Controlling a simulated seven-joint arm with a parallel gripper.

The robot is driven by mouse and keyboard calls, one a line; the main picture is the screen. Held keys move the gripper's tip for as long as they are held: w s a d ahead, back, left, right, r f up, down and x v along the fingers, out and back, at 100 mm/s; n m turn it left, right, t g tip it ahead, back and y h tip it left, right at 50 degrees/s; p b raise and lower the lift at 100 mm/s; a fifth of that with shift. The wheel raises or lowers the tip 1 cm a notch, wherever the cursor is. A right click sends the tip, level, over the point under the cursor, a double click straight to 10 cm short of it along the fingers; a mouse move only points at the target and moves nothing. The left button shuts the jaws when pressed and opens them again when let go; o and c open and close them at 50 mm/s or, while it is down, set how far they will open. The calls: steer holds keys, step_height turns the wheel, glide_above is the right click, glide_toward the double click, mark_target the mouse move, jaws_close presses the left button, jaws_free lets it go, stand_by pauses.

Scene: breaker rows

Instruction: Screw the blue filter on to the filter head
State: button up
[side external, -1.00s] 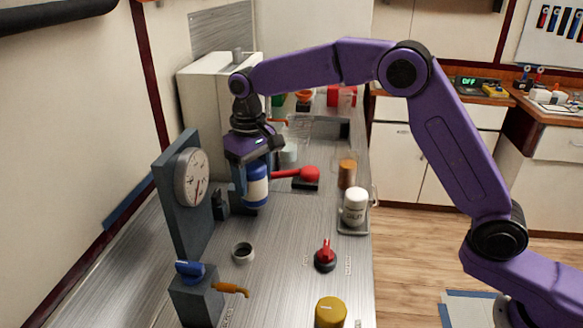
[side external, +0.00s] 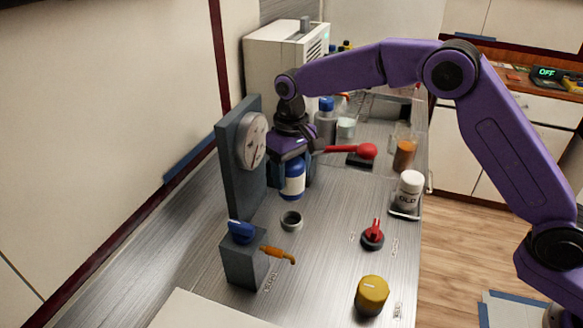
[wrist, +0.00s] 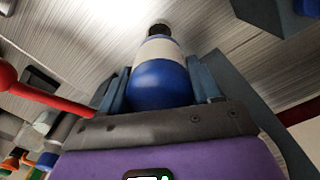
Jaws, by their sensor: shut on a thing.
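The blue filter (side external: 292,188), a blue cylinder with a white band, is upright in my gripper (side external: 290,174). The wrist view shows the filter (wrist: 160,82) between the two fingers of my gripper (wrist: 160,72), which is shut on it. A short dark-grey ring-shaped fitting (side external: 291,221) stands on the bench just in front of and below the filter; it looks like the filter head. A small dark round part (wrist: 159,30) shows beyond the filter's far end in the wrist view. The filter appears apart from the ring; the exact gap cannot be told.
A gauge panel (side external: 232,170) stands close left of my gripper. A valve block (side external: 243,262) with blue and orange handles is in front. A red-handled lever (side external: 366,151), red knob (side external: 372,236), yellow cap (side external: 371,292) and white jar (side external: 410,188) lie to the right.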

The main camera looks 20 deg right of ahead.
mark_target(292, 199)
steer(key=shift+f, duration=2.95)
steer(key=shift+f, duration=1.2)
steer(key=o, duration=1.4)
steer(key=shift+c, duration=0.2)
steer(key=shift+f, duration=0.1)
step_height(292, 199, up, 18)
steer(key=shift+f, duration=0.25)
steer(key=shift+c, duration=0.3)
